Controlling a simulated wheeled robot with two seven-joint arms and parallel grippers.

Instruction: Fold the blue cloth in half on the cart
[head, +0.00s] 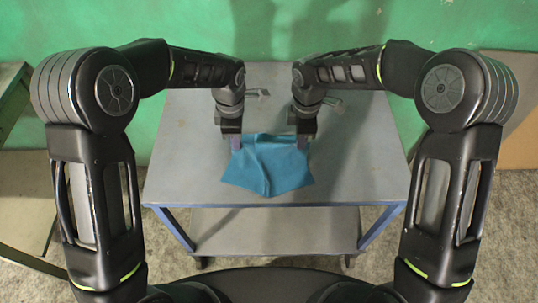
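The blue cloth (265,172) lies on the grey top of the cart (180,175), near its middle, with a raised crease down its centre and an uneven outline. My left gripper (235,143) points down at the cloth's far left corner. My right gripper (302,142) points down at its far right corner. Both sets of fingertips touch or overlap the cloth's far edge in this view. The gap between the fingers is too small to see, so I cannot tell whether either is closed on the cloth.
The cart top is bare around the cloth, with free room at left, right and front. A lower shelf (275,228) shows beneath it. A green wall (290,30) stands behind. Furniture edges show at far left (12,90) and a brown panel at far right (522,115).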

